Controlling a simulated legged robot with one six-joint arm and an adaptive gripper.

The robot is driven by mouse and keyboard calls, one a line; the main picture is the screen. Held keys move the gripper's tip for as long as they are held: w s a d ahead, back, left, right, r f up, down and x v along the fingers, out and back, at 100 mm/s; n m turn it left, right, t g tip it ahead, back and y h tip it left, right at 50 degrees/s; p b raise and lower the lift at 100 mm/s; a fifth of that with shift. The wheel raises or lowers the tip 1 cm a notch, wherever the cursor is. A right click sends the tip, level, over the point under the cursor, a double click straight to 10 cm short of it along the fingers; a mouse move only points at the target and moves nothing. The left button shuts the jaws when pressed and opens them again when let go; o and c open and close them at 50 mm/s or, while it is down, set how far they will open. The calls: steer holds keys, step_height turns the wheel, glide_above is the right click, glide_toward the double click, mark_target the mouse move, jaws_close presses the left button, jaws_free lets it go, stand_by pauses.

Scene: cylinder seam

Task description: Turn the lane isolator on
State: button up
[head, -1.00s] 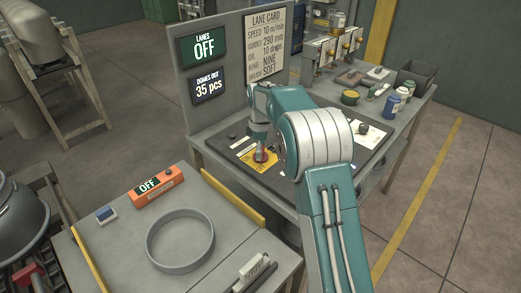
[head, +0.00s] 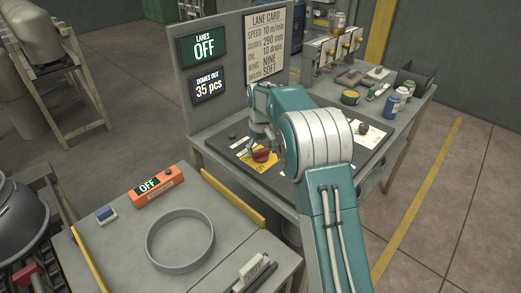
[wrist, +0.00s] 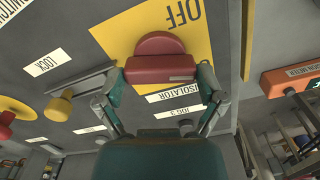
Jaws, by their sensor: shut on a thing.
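The lane isolator is a red rotary handle (wrist: 162,72) on a yellow plate (wrist: 118,38), with an OFF mark and an ISOLATOR label in the wrist view. In the head view the red handle (head: 261,156) sits on the grey bench panel. My gripper (wrist: 163,77) has one finger on each side of the handle's bar and is shut on it. In the head view my gripper (head: 259,146) is over the handle and partly hidden by my arm. The lanes display (head: 204,47) reads OFF.
A yellow knob (wrist: 58,109) and a red-and-yellow button (wrist: 12,118) are on the same panel. An orange box (head: 157,186) reading OFF and a grey ring (head: 180,240) are on the near table. Bottles and a dark bin (head: 417,77) stand at the bench's far end.

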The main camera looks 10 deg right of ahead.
mark_target(260, 150)
steer(key=m, duration=0.5)
steer(key=shift+w, duration=0.1)
stand_by(0.7)
steer(key=o, duration=0.8)
steer(key=shift+f, duration=0.1)
steer(key=shift+a, duration=0.1)
step_height(260, 150, up, 12)
